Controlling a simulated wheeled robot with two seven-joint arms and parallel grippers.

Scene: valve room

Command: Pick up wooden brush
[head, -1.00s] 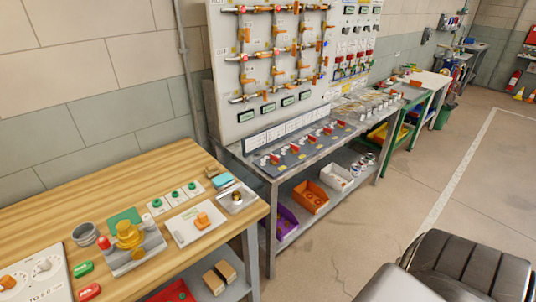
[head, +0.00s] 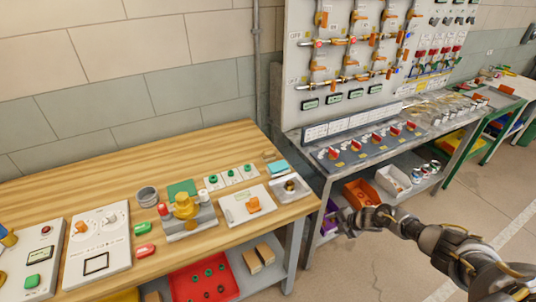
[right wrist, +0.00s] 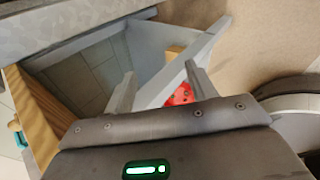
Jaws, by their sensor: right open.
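A small brown wooden item (head: 269,155), which looks like the wooden brush, lies near the back right corner of the wooden workbench (head: 120,180) in the head view. It is too small there to be sure of its shape. My right gripper (head: 345,224) is off the bench's right end, apart from the item and nearer the camera. In the right wrist view my right gripper (right wrist: 162,90) has its two fingers spread, with nothing between them. The brush cannot be made out in that view. My left gripper is not in view.
A blue sponge-like block (head: 277,167) and a metal tray (head: 290,188) lie beside the brown item. A white plate with an orange valve (head: 246,204) is to their left. A grey metal bench (head: 300,139) adjoins on the right. Below are a red tray (head: 204,281) and wooden blocks.

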